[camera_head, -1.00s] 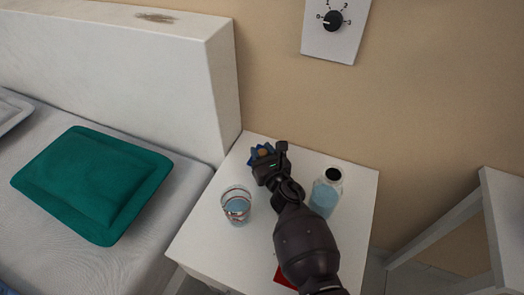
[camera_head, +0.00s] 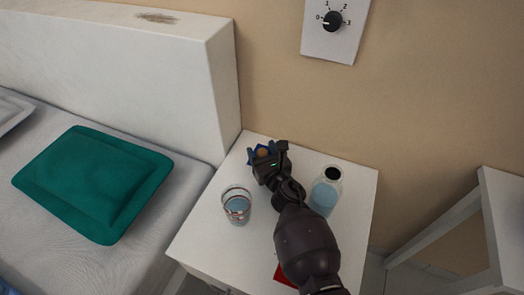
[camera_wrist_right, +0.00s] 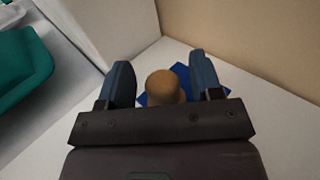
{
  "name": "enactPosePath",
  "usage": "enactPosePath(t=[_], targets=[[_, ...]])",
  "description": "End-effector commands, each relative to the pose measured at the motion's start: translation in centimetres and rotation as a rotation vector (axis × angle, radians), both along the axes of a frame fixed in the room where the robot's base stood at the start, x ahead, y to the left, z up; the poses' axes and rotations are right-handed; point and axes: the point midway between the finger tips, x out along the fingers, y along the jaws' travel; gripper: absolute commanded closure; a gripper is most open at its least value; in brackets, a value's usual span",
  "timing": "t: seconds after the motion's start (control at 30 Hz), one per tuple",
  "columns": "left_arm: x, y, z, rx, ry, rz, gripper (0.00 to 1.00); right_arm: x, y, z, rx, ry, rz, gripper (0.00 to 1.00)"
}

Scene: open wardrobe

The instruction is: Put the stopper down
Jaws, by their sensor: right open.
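The stopper, a brown cork-like piece (camera_wrist_right: 163,87), stands between the two fingers of my right gripper (camera_wrist_right: 161,78) in the right wrist view. The fingers are open, with a visible gap on each side of it. A blue flat piece (camera_wrist_right: 211,96) shows behind and beside the stopper on the white surface. The stopper's lower end is hidden by the gripper body. In the head view the stopper (camera_head: 263,153) shows small between the blue fingers of my right gripper (camera_head: 262,148), at the back of the nightstand (camera_head: 205,245). My left gripper is not in view.
A bottle (camera_head: 325,192) with a dark top stands close on the right. A red item (camera_head: 285,276) lies partly under my arm. The bed with a green cushion (camera_head: 92,185) is left.

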Motion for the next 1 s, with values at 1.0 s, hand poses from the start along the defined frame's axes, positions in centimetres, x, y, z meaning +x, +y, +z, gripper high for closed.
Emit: enactPosePath(t=[1.0], targets=[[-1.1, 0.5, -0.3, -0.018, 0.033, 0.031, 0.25, -6.6, -2.8, 0.2, 0.000, 0.002, -0.001, 0.41]])
